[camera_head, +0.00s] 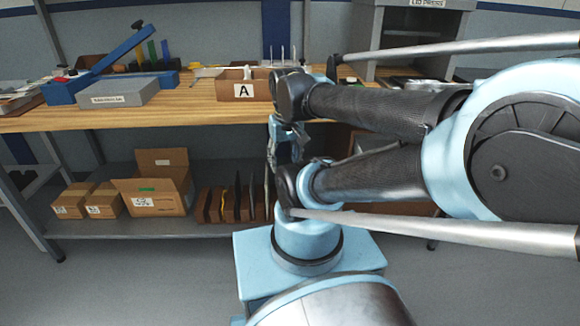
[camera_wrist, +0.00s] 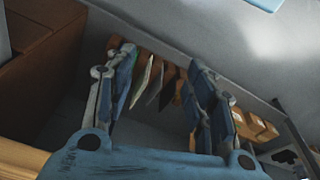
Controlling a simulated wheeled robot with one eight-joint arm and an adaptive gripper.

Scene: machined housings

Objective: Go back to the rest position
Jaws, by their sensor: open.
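My gripper (camera_head: 287,150) hangs just in front of the bench's front edge, below the tabletop, partly hidden by my arm links. In the wrist view my gripper (camera_wrist: 160,68) has its two blue and grey fingers spread apart. Nothing is seen held between them. Beyond the fingers, a rack of upright dark plates (camera_wrist: 156,80) stands on the lower shelf. The rack also shows in the head view (camera_head: 232,205), below and left of my gripper. My arm is folded across the right half of the head view.
The wooden bench top (camera_head: 190,112) carries a box marked A (camera_head: 243,90), a grey block (camera_head: 118,93) and a blue lever tool (camera_head: 105,60). The lower shelf (camera_head: 120,229) holds an open carton (camera_head: 155,195) and small boxes. A grey press cabinet (camera_head: 365,35) stands behind my arm. Floor at left is clear.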

